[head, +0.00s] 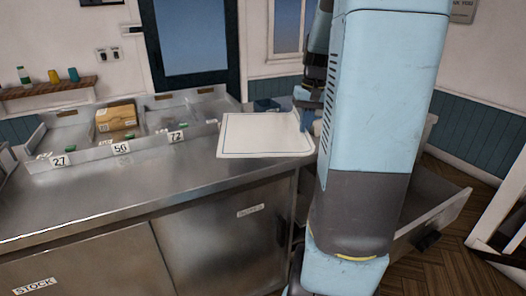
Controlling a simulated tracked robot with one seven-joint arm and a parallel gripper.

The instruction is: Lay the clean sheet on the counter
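The white sheet (255,136) has a thin dark line along its border. It is spread nearly flat at the right end of the steel counter (150,185), beside the bins. I cannot tell whether its underside touches the counter. My gripper (305,112) is at the sheet's right edge and appears shut on it. The fingertips are small and partly hidden by my arm. The sheet's right corner is close to my arm.
Bins with number cards 27, 56 and 72 line the counter's back; one holds a cardboard box (116,118). The counter's front left is bare. An open drawer (438,215) stands out on the right, behind my arm. A shelf (45,90) holds cups and a bottle.

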